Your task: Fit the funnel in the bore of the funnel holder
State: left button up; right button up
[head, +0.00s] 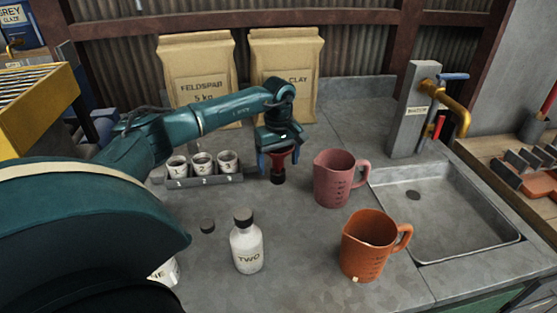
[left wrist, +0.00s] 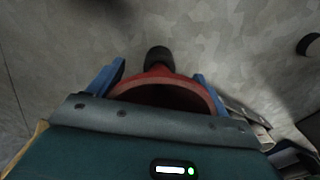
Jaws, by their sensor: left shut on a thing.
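My left gripper (head: 277,163) points down over the counter, between the cup rack and the pink jug. It is shut on a red funnel (head: 282,157). In the left wrist view the funnel (left wrist: 166,92) sits between the blue fingers, its wide mouth towards the camera. A dark cylindrical piece (head: 278,178) is at the funnel's narrow end; it also shows in the left wrist view (left wrist: 159,57). I cannot tell whether it is the spout or the funnel holder, or whether it touches the counter. No other funnel holder can be made out. My right gripper is not in view.
A rack (head: 205,180) with three numbered cups stands left of the gripper. A pink jug (head: 333,180) is close on its right, an orange jug (head: 365,250) nearer. A white bottle (head: 246,248) and black cap (head: 207,226) stand in front. Sacks (head: 196,75) are behind.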

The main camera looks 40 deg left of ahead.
pick_arm(q)
jog(key=shift+f+b, duration=0.45)
jog(key=shift+f, duration=0.3)
dwell(0.4)
jog(key=o, duration=0.8)
jog(key=shift+c, duration=0.2)
jog(key=shift+o, duration=1.2)
